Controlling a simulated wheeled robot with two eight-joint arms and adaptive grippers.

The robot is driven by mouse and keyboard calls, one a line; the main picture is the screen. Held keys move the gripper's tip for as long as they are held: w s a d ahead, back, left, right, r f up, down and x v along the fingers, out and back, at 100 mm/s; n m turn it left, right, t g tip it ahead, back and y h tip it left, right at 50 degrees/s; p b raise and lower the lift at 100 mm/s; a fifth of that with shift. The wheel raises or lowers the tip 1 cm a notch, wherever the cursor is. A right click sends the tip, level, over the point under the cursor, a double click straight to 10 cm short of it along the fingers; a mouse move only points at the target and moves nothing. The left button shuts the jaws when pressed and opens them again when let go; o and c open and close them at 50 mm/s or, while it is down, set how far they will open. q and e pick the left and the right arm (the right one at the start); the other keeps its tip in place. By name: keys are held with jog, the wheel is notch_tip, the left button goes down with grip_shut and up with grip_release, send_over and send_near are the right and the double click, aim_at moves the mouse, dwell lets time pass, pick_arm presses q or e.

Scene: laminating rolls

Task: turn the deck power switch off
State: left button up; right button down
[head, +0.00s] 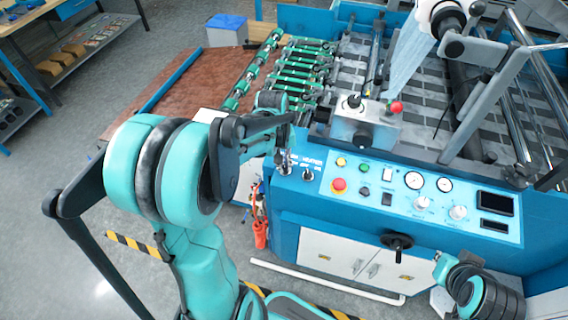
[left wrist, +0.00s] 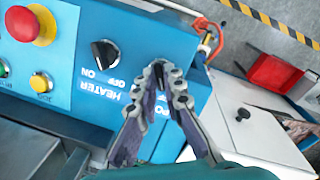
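In the head view my left gripper (head: 284,150) is over the left end of the blue control panel (head: 325,192). My right gripper is not in view.
A red emergency button (left wrist: 30,25) and small buttons sit along the panel. A black handwheel (head: 397,241) sticks out below it. An orange-red extinguisher-like object (head: 260,230) hangs at the machine's left corner. Grey floor lies open to the left.

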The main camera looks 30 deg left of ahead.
pick_arm(q)
jog(key=o, duration=0.4)
jog(key=shift+c, duration=0.2)
notch_tip(320, 180, up, 12)
jog(key=shift+s+a, duration=0.45)
jog(key=shift+f, duration=0.1)
jog(key=s+d+f+m+t+b, duration=0.2)
jog(key=s+d+f+m+t, duration=0.3)
jog(key=s+d+m, duration=0.3)
jog(key=s+d+t, duration=0.1)
jog(key=d, duration=0.3)
jog(key=shift+s+f+m+y+b, duration=0.2)
jog(key=shift+f+m+y+b, duration=0.15)
jog(key=shift+m+y+b, duration=0.05)
